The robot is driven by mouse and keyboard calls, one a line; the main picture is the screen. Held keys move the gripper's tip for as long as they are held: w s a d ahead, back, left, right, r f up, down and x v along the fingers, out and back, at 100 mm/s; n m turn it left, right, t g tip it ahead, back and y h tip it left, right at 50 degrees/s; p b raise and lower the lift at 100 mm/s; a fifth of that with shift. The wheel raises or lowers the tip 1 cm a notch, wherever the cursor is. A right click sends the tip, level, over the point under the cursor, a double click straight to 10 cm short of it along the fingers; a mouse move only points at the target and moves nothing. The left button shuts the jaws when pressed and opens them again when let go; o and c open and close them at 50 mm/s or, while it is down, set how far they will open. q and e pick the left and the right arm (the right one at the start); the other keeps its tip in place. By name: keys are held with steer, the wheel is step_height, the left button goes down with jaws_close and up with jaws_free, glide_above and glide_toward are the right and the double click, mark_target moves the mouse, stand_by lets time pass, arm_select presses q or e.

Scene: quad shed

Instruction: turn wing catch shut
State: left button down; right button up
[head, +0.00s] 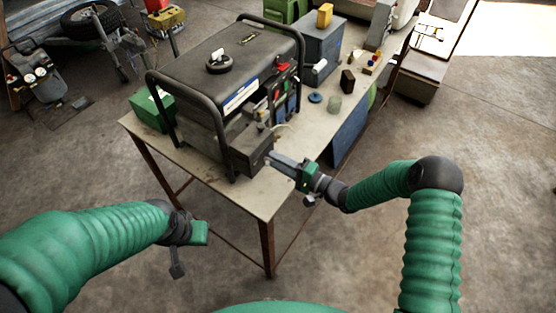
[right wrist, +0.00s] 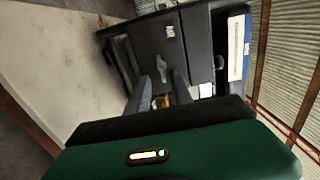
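A dark grey box (head: 250,150) sticks out from the near end of the black-framed generator (head: 215,80) on the table. In the right wrist view a small grey wing-shaped catch (right wrist: 163,68) shows on the dark panel just beyond my fingers. My right gripper (head: 271,156) is at the box's right face. In the right wrist view its two fingers (right wrist: 162,88) stand apart, with a brassy bit between them. I cannot tell whether they touch the catch. My left gripper (head: 178,262) hangs low at the left, away from the table; its opening is unclear.
The table (head: 262,195) has bare room at its near corner. A green box (head: 152,108) stands left of the generator. A grey-blue box (head: 322,45), a dark block (head: 347,80) and a pale green cup (head: 334,103) stand farther back.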

steer(key=shift+r, duration=0.2)
steer(key=b+v, duration=0.1)
steer(key=v, duration=1.6)
